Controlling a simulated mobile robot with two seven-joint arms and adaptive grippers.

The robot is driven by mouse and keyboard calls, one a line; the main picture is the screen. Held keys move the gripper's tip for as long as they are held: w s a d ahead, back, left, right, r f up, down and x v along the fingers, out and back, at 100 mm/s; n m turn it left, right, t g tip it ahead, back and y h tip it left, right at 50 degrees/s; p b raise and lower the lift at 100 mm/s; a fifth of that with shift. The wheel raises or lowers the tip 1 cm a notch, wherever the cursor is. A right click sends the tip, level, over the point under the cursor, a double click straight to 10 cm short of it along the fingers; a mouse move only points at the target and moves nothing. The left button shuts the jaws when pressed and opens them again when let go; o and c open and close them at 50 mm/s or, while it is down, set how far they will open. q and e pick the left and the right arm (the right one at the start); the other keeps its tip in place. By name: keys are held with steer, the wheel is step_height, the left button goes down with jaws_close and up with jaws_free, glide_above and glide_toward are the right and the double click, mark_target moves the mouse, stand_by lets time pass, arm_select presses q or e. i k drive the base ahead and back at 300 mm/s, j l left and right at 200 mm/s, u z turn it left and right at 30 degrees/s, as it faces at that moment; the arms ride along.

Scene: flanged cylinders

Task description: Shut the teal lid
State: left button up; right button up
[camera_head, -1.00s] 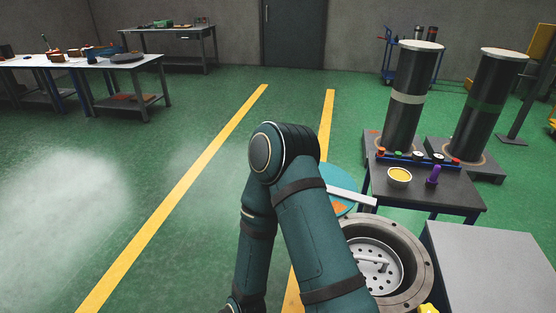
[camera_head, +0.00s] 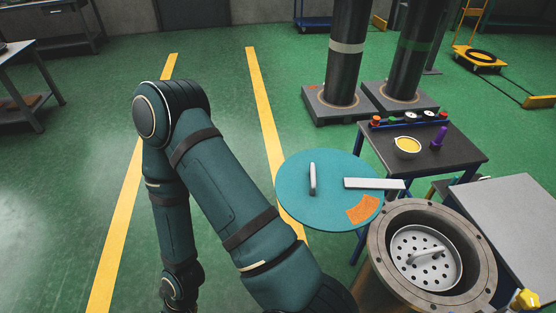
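The teal lid (camera_head: 300,205) is a round disc swung out to the left of the flanged cylinder (camera_head: 381,253), whose top is uncovered. The lid has a pale upright handle (camera_head: 312,179), an orange patch and a light bar (camera_head: 374,184) reaching right toward the small table. A perforated metal basket with a handle (camera_head: 412,265) sits inside the cylinder's opening. A teal arm of mine fills the left and middle of the view, its forearm beside the lid's left edge. Neither gripper shows.
A small dark table (camera_head: 450,158) behind the cylinder holds a yellow-filled bowl (camera_head: 407,146), a purple object (camera_head: 439,138) and several knobs. A grey table (camera_head: 510,215) stands at right. Two tall black cylinders stand behind. Green floor is open at left.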

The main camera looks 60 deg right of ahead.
mark_target(323, 189)
steer(key=i+j+z, duration=0.1)
steer(key=i+z, duration=0.25)
steer(key=i, duration=0.15)
steer(key=i+j+z, duration=0.2)
steer(key=i+z, duration=0.25)
steer(key=z, duration=1.55)
